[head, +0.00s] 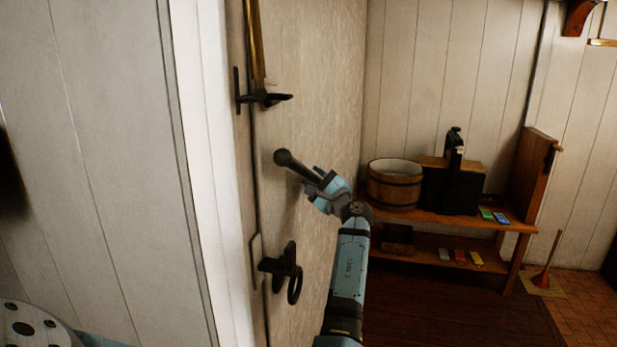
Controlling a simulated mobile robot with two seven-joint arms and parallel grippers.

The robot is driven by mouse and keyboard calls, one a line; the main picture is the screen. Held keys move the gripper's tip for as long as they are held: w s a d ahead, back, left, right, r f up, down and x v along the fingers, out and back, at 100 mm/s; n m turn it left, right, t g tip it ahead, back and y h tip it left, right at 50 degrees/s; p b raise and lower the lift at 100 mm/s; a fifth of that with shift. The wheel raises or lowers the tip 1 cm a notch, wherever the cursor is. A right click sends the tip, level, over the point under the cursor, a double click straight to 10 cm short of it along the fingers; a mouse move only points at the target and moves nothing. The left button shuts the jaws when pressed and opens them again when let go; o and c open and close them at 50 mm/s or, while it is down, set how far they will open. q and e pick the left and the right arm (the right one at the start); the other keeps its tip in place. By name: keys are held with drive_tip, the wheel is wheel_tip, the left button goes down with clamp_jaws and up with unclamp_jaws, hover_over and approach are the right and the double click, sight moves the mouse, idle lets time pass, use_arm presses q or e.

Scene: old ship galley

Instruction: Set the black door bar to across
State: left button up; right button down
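A black door bar (294,164) with a rounded knob at its left end shows in the head view, in front of the pale door (312,75). It slants down to the right from the knob. Its right end runs into my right gripper (318,183) and is hidden there. My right gripper is at the bar, its fingers close around or against it; I cannot tell whether they grip it. My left gripper is not in view.
A black bracket (264,98) sits above the bar and a black ring latch (285,268) below it. A wooden shelf bench (435,212) with a wooden tub (394,185) and a black box (450,188) stands to the right. A plunger (545,275) stands on the floor.

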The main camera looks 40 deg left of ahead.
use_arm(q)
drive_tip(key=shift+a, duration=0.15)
use_arm(e)
drive_tip(key=shift+a, duration=0.25)
